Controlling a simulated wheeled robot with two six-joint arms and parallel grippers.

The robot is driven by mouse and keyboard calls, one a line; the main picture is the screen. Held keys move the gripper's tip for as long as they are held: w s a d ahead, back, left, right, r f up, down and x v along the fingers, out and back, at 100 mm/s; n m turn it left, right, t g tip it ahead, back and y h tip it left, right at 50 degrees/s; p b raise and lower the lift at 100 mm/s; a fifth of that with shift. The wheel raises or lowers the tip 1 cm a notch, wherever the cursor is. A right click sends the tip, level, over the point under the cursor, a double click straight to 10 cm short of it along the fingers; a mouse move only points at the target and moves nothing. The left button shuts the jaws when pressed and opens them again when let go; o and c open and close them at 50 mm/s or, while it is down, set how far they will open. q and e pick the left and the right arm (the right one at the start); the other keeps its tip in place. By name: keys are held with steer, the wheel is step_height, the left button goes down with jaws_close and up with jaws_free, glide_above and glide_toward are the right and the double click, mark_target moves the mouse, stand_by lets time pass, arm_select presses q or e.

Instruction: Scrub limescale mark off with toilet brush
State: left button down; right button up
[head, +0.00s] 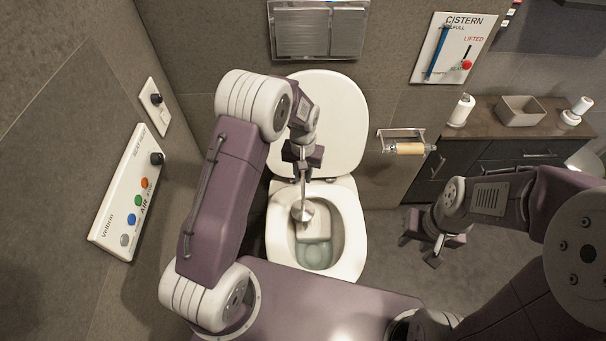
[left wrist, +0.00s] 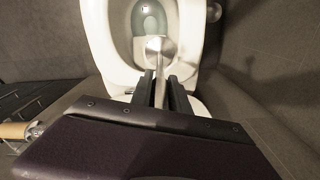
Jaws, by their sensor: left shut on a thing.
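The toilet (head: 356,225) stands in the middle of the head view with its lid (head: 335,110) up, and its bowl shows in the left wrist view (left wrist: 100,35). My left gripper (head: 303,160) is above the back of the bowl, shut on the toilet brush (head: 302,209). The brush points down from the fingers, its round metallic end over the bowl opening; it also shows in the left wrist view (left wrist: 158,50). I cannot tell whether it touches the bowl. No limescale mark can be made out. My right gripper (head: 420,251) is open and empty, to the right of the toilet.
A paper holder with a roll (head: 409,148) sticks out from the back wall. A counter (head: 485,118) at the right carries a grey box (head: 520,110) and white bottles. A control panel (head: 130,195) is on the left wall. The floor right of the toilet looks clear.

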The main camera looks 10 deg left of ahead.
arm_select(q)
steer(key=shift+f+b, duration=0.3)
steer(key=shift+f, duration=0.45)
stand_by(0.4)
